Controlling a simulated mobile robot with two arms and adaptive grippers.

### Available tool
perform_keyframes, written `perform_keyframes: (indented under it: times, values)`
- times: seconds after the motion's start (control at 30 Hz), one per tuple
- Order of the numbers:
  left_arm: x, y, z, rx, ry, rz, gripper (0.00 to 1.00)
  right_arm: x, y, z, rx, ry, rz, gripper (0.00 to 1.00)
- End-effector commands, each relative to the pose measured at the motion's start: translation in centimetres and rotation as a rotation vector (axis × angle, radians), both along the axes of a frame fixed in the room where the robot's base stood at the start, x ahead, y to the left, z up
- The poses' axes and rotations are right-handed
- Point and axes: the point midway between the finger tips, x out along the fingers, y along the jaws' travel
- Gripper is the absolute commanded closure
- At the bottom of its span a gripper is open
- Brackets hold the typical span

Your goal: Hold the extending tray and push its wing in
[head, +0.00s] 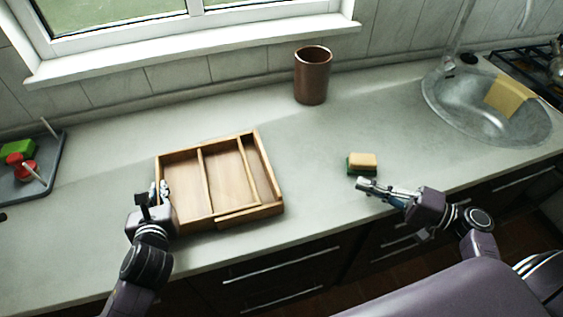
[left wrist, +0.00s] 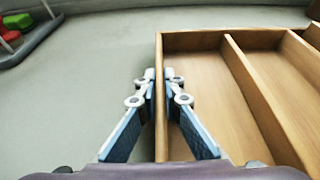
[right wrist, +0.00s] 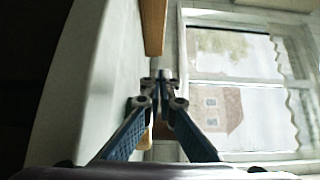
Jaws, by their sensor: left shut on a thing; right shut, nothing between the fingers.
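The wooden extending tray (head: 228,178) lies on the counter left of centre in the head view, with several long compartments. Its wing (head: 262,166) is the narrow section on the right side, sticking out a little from the main body. My left gripper (head: 160,188) is shut on the tray's left wall (left wrist: 160,90); in the left wrist view one finger is on each side of the wall. My right gripper (head: 362,184) is shut and empty above the counter, to the right of the tray and apart from it. The tray's edge (right wrist: 153,25) shows at the top of the right wrist view.
A sponge (head: 362,162) lies just behind my right gripper. A brown cup (head: 312,75) stands at the back near the wall. A sink (head: 480,115) is at the right, a grey dish tray (head: 48,180) at the far left. The counter between tray and sponge is clear.

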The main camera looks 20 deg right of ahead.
Motion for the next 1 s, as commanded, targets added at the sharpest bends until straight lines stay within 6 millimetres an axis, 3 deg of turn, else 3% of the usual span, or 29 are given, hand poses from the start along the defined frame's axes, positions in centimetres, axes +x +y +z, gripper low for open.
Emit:
perform_keyframes:
  times: [0.9, 1.0]
  values:
    - [0.0, -0.1, 0.0, -0.001, -0.001, -0.002, 1.0, 13.6, 13.9, 0.2, -0.003, -0.006, 0.003, 1.0]
    - [0.0, -0.1, 0.0, -0.001, -0.001, -0.002, 1.0, 13.5, 15.6, 0.0, -0.002, -0.004, 0.004, 1.0]
